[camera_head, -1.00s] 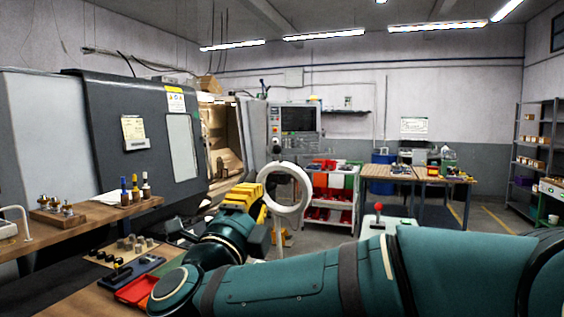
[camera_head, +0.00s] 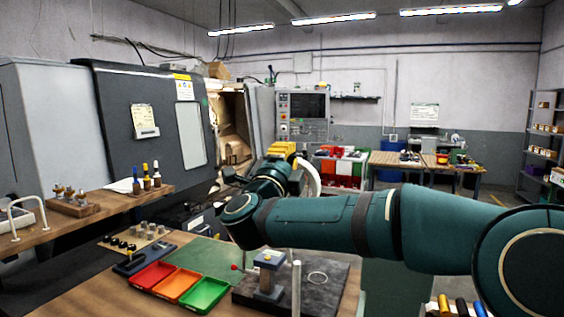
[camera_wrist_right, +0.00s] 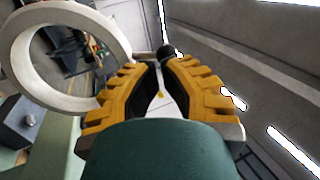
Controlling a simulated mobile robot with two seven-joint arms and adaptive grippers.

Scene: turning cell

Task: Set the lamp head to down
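The lamp head is a thick white ring. In the head view the lamp head (camera_head: 314,178) shows only in part, just right of my right gripper (camera_head: 283,150), with its lower part hidden behind my arm. In the right wrist view the lamp head (camera_wrist_right: 60,104) is at the upper left, beside the left finger. The yellow fingers of my right gripper (camera_wrist_right: 162,72) stand close together at their tips, with a narrow gap between the dark pads. A black round knob (camera_wrist_right: 168,52) shows at the tips; whether it is gripped is unclear. My left gripper is out of view.
A bench at the front holds red, orange and green trays (camera_head: 204,294), and a dark plate (camera_head: 330,287) with a small fixture (camera_head: 268,278). A wooden shelf (camera_head: 105,207) with tools is at left. The lathe (camera_head: 125,165) stands behind.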

